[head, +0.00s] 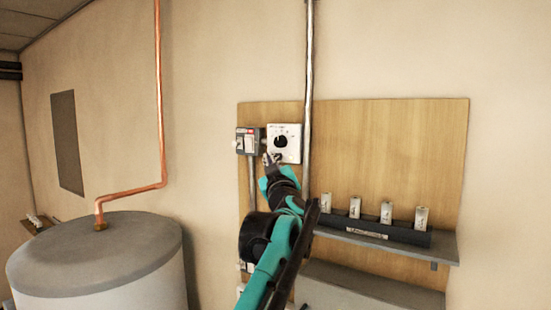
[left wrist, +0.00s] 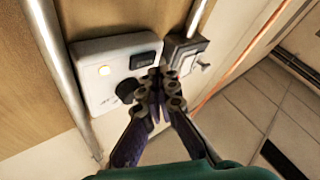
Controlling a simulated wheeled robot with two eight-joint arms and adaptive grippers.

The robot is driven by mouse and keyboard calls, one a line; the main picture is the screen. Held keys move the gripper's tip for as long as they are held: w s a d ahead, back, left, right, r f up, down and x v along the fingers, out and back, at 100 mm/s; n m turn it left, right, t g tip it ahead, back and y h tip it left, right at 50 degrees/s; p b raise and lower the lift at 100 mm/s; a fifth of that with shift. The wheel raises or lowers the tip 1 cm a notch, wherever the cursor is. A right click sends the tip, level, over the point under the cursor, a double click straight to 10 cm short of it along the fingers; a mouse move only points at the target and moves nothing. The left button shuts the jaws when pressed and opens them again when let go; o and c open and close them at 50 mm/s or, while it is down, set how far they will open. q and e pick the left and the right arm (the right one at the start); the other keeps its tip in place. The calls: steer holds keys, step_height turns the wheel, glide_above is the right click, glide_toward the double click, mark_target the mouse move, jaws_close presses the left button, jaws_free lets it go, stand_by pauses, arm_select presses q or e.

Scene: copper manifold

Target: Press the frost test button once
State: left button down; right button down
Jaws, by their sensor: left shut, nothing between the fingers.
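A white control box (head: 290,130) with a black round dial (head: 282,142) is mounted on the wooden board. I cannot read which part is the frost test button. My left gripper (head: 270,159) is shut and empty, in front of the box's lower left corner. In the left wrist view its fingertips (left wrist: 166,82) overlap the box's edge beside the dial; I cannot tell whether they touch it. My right gripper is out of view.
A grey switch box (head: 247,141) sits just left of the control box. A vertical metal pipe (head: 309,60) runs close on its right. A shelf (head: 440,246) holds a dark rack with several pale blocks (head: 387,212). A large tank (head: 95,250) stands at left.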

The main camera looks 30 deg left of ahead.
arm_select(q)
steer(key=shift+s, duration=0.1)
steer(key=shift+s+a, duration=0.2)
steer(key=shift+s, duration=2.25)
